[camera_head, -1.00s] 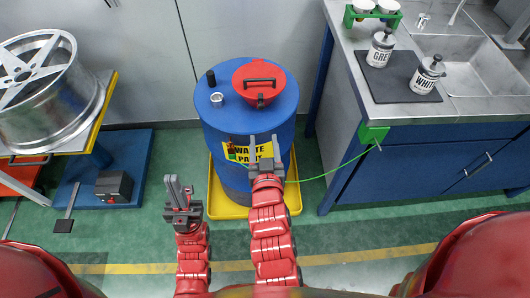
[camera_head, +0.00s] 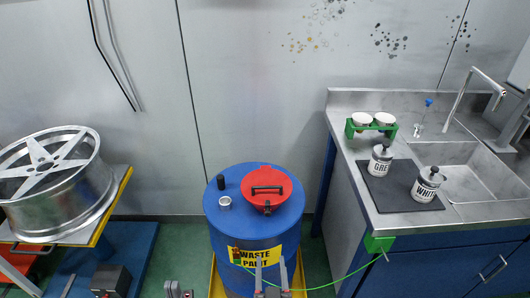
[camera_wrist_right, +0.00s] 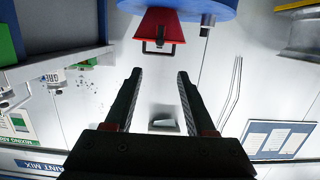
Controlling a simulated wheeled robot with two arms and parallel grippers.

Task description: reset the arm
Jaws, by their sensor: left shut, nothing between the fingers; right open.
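My left gripper (camera_head: 178,290) shows at the bottom edge of the head view, left of the blue drum, with its fingers shut and empty. Most of its arm is out of the picture. My right gripper (camera_head: 270,275) is in front of the drum's lower part, fingers apart and pointing up in the picture. In the right wrist view its two dark fingers (camera_wrist_right: 158,78) are open with nothing between them. That view shows the drum's red lid (camera_wrist_right: 160,28) beyond the fingertips, apart from them.
The blue waste paint drum (camera_head: 225,221) stands in the middle. A wheel rim (camera_head: 50,210) lies on a stand at left.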

